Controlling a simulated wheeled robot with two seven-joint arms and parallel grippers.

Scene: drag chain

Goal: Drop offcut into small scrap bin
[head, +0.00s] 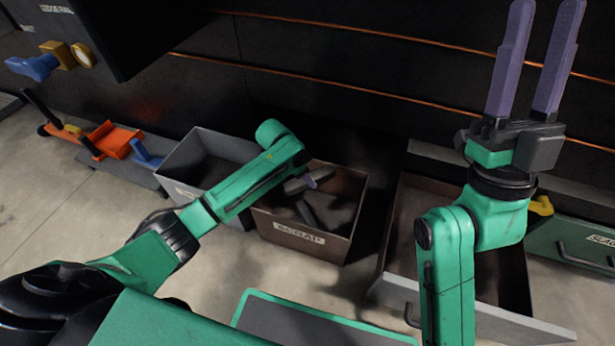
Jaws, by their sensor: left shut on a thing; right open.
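The small scrap bin (297,239) is a brown open box with a label reading SCRAP, at the centre of the head view. Several dark grey offcuts (338,217) lie inside it.
A grey open bin (178,187) stands left of the scrap bin. An open drawer-like box (510,322) is at the right, below my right arm. Orange and blue tools (115,140) lie at the far left. A dark wall with orange lines is behind.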

